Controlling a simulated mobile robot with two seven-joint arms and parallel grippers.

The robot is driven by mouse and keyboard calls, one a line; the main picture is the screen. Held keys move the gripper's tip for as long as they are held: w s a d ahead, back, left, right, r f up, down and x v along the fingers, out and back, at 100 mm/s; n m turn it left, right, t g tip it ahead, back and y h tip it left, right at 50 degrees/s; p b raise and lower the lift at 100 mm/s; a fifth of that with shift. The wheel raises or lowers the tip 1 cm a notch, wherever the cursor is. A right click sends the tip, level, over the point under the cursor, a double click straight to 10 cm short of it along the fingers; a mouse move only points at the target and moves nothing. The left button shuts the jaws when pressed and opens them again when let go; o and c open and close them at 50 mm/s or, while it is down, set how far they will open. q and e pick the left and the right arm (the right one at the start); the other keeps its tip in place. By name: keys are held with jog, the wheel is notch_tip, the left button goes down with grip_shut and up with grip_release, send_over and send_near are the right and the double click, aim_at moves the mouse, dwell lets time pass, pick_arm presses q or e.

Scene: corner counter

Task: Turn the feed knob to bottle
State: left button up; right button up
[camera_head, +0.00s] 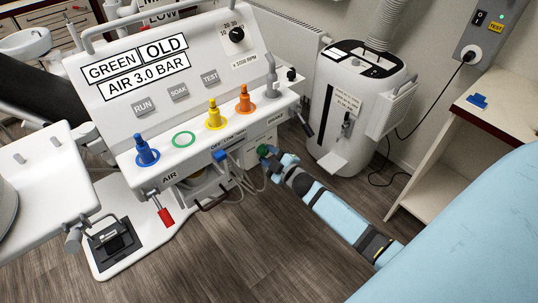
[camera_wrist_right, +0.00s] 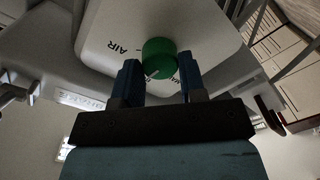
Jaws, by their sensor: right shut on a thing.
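A green knob (camera_head: 263,151) sits on the lower front panel of the white dental unit (camera_head: 290,98), at its right end. It also shows in the right wrist view as a round green knob (camera_wrist_right: 159,58), with the word AIR printed to its left and other print, too hidden to read, to its right. My right gripper (camera_head: 270,155) reaches it from the lower right. The two dark blue fingers (camera_wrist_right: 158,82) are shut on the knob, one on each side. The knob's pointer direction cannot be told. My left gripper is not in view.
A blue knob (camera_head: 221,156) sits left of the green one, with loose hoses (camera_head: 240,178) below. A red-handled lever (camera_head: 165,215) sticks out lower left. A white wheeled machine (camera_head: 350,105) stands behind right. The wooden floor (camera_head: 270,245) in front is clear.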

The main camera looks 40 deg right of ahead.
jog(key=shift+n, duration=0.5)
jog(key=o, duration=0.9)
jog(key=shift+o, duration=0.2)
jog(key=s+d, duration=0.1)
jog(key=s, duration=1.2)
jog(key=shift+s+d+r, duration=0.15)
jog(key=shift+s+r, duration=0.1)
jog(key=shift+s, duration=0.15)
